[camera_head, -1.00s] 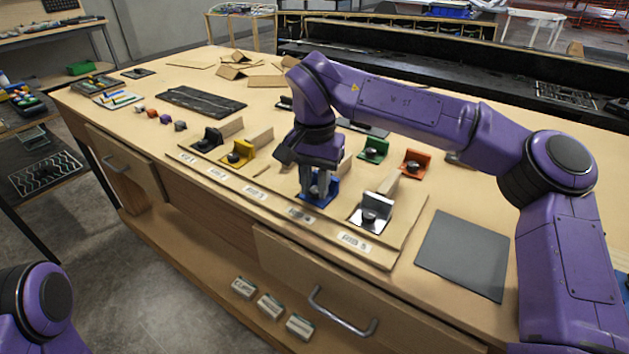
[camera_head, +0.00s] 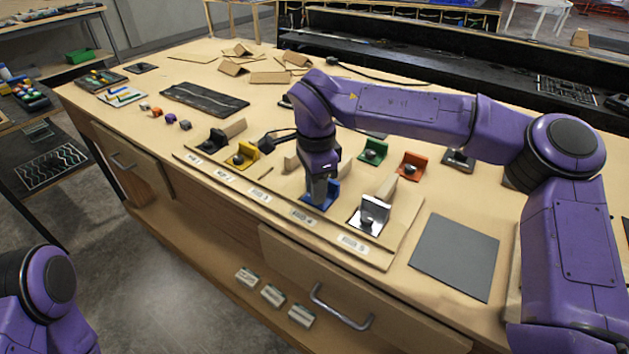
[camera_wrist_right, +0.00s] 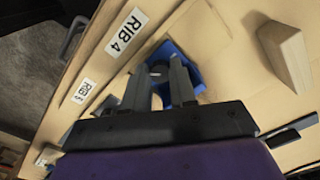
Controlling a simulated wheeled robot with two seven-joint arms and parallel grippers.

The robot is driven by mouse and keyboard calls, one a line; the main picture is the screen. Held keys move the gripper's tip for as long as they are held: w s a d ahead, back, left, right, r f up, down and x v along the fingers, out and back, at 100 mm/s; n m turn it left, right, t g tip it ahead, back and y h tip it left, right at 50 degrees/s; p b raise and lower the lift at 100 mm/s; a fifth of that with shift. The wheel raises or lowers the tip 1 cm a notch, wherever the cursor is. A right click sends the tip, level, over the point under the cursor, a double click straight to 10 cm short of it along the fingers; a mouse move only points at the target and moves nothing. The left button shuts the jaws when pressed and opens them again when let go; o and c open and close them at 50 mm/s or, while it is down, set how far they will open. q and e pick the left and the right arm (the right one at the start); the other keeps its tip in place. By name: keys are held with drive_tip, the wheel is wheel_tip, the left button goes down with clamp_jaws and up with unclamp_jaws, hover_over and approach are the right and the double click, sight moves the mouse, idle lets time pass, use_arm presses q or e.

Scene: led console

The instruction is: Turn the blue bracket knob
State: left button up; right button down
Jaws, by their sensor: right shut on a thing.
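The blue bracket (camera_head: 333,190) sits on the wooden board behind the RIB 4 label (camera_head: 303,217). My right gripper (camera_head: 318,200) points down over it and hides most of it. In the right wrist view the two fingers (camera_wrist_right: 161,80) are closed on the bracket's grey knob (camera_wrist_right: 158,69), with the blue bracket (camera_wrist_right: 171,48) around them. The knob's exact angle cannot be read. Of my left arm only a purple link shows at the bottom left; its gripper is out of view.
A silver bracket (camera_head: 372,213) stands close to the right of the blue one. Yellow (camera_head: 245,155), black (camera_head: 213,139), green (camera_head: 373,151) and orange (camera_head: 412,166) brackets stand around it. A grey mat (camera_head: 456,256) lies at the right.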

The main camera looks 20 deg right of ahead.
drive_tip(key=m, duration=0.3)
drive_tip(key=shift+m+p, duration=0.3)
drive_tip(key=shift+p, duration=0.05)
drive_tip(key=m, duration=0.2)
drive_tip(key=shift+f+m, duration=0.15)
drive_tip(key=shift+m, duration=0.25)
drive_tip(key=m, duration=0.3)
drive_tip(key=shift+m, duration=0.3)
drive_tip(key=m, duration=0.2)
drive_tip(key=shift+f+m+b, duration=0.1)
drive_tip(key=shift+m+b, duration=0.3)
drive_tip(key=m+b, duration=0.1)
drive_tip(key=m, duration=0.2)
drive_tip(key=shift+d+m, duration=0.1)
drive_tip(key=shift+m, duration=0.2)
drive_tip(key=m+b, duration=0.2)
drive_tip(key=shift+f+m, duration=0.1)
drive_tip(key=shift+m, duration=0.3)
drive_tip(key=m+b, duration=0.2)
drive_tip(key=m, duration=0.1)
drive_tip(key=shift+r+m+b, duration=0.25)
drive_tip(key=shift+m+b, duration=0.8)
drive_tip(key=shift+m, duration=0.75)
drive_tip(key=shift+r, duration=0.1)
